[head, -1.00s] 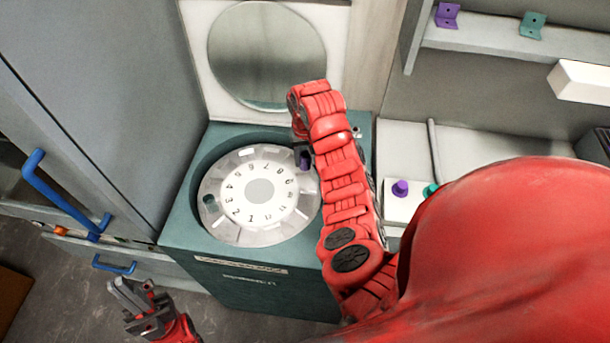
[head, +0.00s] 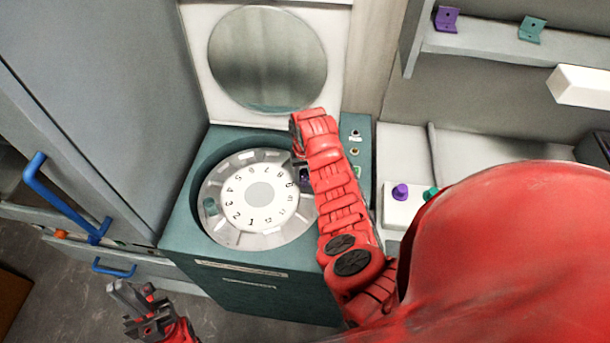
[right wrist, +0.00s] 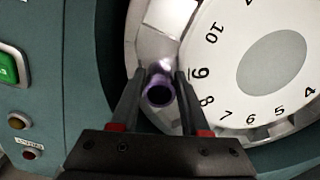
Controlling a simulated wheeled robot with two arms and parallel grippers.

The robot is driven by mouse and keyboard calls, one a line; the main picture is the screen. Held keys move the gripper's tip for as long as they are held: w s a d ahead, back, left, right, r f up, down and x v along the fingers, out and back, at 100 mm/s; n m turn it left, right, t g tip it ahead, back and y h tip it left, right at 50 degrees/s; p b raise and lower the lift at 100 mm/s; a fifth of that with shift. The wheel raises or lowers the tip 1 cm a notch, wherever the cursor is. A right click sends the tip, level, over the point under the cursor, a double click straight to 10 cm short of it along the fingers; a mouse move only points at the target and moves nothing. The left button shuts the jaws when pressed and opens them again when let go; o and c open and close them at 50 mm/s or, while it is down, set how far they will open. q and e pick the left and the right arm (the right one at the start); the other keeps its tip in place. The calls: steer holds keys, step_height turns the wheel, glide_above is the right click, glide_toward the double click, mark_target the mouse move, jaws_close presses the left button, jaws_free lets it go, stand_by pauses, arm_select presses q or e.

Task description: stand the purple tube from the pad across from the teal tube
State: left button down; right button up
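The purple tube (right wrist: 158,91) is between the fingers of my right gripper (right wrist: 163,76), which is shut on it, in the right wrist view. It is at a slot near the number 9 on the white rotor (head: 243,235). In the head view the purple tube (head: 305,181) shows at the rotor's right side, partly hidden by my arm. I cannot tell how deep it sits. The teal tube (head: 210,207) is in a slot on the rotor's left side, roughly opposite. My left gripper (head: 133,296) is open and empty at the lower left, away from the machine.
The round lid (head: 267,60) stands open behind the rotor. A white block (head: 397,212) with a purple piece (head: 400,192) and a teal piece (head: 430,193) lies on the right counter. A shelf (head: 480,45) holds purple and teal brackets. Blue-handled drawers stand left.

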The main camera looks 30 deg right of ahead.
steer(key=o, duration=0.4)
steer(key=shift+c, duration=0.2)
steer(key=shift+r, duration=0.1)
steer(key=shift+w+r, duration=0.1)
steer(key=shift+r, duration=0.5)
step_height(320, 180, up, 11)
steer(key=p, duration=0.2)
steer(key=shift+f, duration=0.1)
